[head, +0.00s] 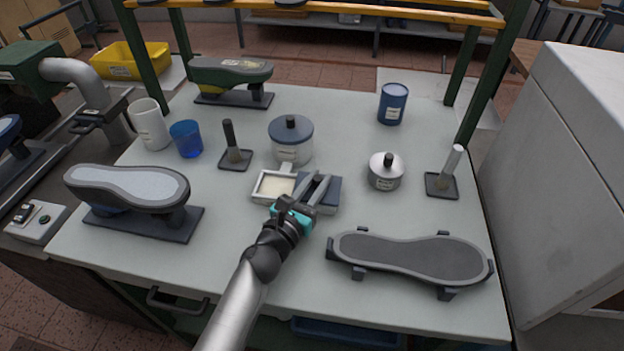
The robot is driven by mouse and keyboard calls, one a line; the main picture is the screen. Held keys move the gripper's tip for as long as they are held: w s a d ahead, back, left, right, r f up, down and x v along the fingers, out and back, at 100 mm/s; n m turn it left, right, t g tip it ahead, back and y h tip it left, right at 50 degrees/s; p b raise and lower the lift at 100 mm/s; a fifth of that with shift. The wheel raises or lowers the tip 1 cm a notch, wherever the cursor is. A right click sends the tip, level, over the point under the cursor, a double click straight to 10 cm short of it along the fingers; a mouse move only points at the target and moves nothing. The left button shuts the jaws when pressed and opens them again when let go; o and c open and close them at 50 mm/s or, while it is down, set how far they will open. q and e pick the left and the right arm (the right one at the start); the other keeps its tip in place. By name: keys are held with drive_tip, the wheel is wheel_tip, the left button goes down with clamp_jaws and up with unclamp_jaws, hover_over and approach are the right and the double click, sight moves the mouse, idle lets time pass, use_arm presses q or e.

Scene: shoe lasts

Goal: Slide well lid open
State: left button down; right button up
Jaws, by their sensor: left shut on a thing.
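The well (256,197) is a small, light, shallow rectangular box in the middle of the table. Its left part is uncovered and shows a cream-coloured inside. The dark blue-grey lid (331,194) lies flat over the right side. My left gripper (315,186) reaches in from the front, and its fingers are shut on the lid at its left part. The fingers and wrist hide part of the lid and the well's front right corner. My right gripper is out of view.
A grey-lidded jar (291,140) stands just behind the well. A small silver pot (385,172) stands to the right, and an upright brush (233,150) to the left. A sole-shaped form (410,257) lies at front right, and a shoe last (128,187) at left.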

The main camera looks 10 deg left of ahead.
use_arm(q)
drive_tip(key=c, duration=0.7)
unclamp_jaws()
drive_tip(key=shift+d, duration=0.3)
drive_tip(key=shift+a, duration=0.1)
drive_tip(key=shift+s+a, duration=0.25)
drive_tip(key=shift+s, duration=0.3)
drive_tip(key=v, duration=1.4)
drive_tip(key=shift+s, duration=0.1)
drive_tip(key=shift+s, duration=0.1)
